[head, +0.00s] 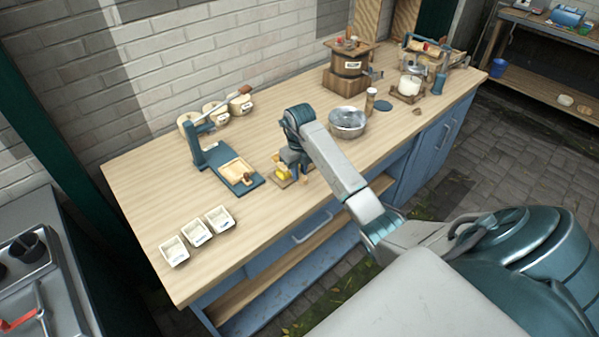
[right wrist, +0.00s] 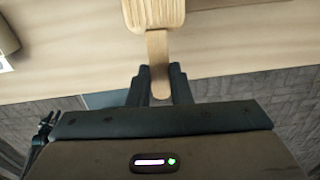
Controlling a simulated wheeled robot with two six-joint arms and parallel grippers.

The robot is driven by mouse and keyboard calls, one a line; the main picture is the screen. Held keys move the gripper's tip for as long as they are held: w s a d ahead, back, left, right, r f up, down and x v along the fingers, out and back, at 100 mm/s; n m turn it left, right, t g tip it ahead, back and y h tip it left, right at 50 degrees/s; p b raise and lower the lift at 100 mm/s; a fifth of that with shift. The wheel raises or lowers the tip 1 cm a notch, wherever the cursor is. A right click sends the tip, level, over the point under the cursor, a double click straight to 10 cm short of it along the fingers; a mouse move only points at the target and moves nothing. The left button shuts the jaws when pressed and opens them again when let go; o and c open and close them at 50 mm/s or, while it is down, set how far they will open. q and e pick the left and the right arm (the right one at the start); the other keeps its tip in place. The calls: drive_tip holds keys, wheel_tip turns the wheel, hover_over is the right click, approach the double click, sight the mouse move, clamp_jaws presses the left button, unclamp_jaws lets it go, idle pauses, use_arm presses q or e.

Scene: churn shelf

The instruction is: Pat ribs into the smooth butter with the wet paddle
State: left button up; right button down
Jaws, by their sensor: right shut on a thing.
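In the right wrist view my right gripper (right wrist: 159,72) is shut on the handle of a wooden paddle (right wrist: 154,12). The paddle's broad face is lined with grooves and points away from the fingers. The butter is partly hidden by the gripper in the head view, and I cannot tell whether the paddle touches it. My left gripper is not in view.
A metal bowl (head: 347,123) stands right of the gripper. A blue lever press (head: 222,160) stands to its left, with several white dishes (head: 197,234) at the front left. A wooden churn (head: 349,68) stands behind.

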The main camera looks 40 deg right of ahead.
drive_tip(key=shift+r+p, duration=1.2)
drive_tip(key=shift+r, duration=1)
drive_tip(key=shift+f, duration=0.15)
drive_tip(key=shift+f+b, duration=2)
drive_tip(key=shift+f, duration=0.6)
drive_tip(key=shift+f+b, duration=0.65)
drive_tip(key=shift+f, duration=0.2)
drive_tip(key=shift+r+p, duration=0.65)
drive_tip(key=shift+r, duration=0.25)
drive_tip(key=shift+r+p, duration=1.65)
drive_tip(key=shift+r, duration=1.05)
